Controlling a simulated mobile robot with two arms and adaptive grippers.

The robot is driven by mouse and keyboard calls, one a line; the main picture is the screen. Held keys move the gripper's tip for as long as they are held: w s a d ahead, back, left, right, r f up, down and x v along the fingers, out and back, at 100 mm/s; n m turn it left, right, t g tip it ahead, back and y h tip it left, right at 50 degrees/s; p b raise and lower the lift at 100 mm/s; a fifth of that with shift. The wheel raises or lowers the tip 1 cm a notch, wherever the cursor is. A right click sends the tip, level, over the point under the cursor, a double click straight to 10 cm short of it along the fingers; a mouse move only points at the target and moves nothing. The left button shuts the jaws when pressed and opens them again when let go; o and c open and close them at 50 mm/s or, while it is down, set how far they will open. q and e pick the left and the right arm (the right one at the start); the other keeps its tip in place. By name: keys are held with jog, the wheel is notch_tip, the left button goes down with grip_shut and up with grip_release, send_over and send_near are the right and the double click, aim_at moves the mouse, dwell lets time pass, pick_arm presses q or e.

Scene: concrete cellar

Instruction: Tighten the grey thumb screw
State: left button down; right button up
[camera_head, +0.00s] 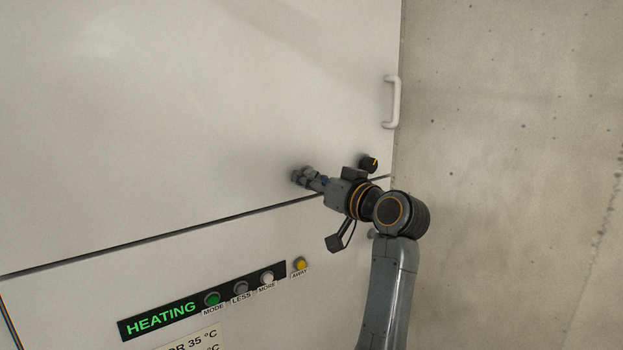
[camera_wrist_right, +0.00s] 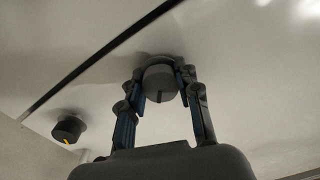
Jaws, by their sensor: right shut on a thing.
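The grey thumb screw (camera_wrist_right: 159,84) sits on the white panel and shows between the two fingers of my right gripper (camera_wrist_right: 160,88) in the right wrist view. The fingers are shut on it from both sides. In the head view my right gripper (camera_head: 303,176) reaches to the panel just above the seam, and its fingers hide most of the screw there. My left gripper is not in view.
A black knob with a yellow mark (camera_head: 369,164) is close to the right of my gripper. A white handle (camera_head: 393,102) is on the panel's right edge. Below are the HEATING strip (camera_head: 160,318) with buttons and a yellow AWAY button (camera_head: 300,264). A concrete wall (camera_head: 520,130) stands at the right.

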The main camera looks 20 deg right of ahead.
jog(key=m+p, duration=0.2)
jog(key=m, duration=0.1)
jog(key=m+p, duration=0.2)
jog(key=shift+r+m, duration=0.2)
jog(key=shift+m, duration=0.2)
jog(key=shift+f+m+p, duration=0.1)
jog(key=shift+m+p, duration=1.6)
jog(key=shift+m, duration=0.5)
jog(key=o, duration=1.2)
jog(key=shift+c, duration=0.2)
jog(key=shift+s, duration=0.1)
jog(key=v, duration=1.1)
jog(key=shift+s+d, duration=0.15)
jog(key=shift+s, duration=0.25)
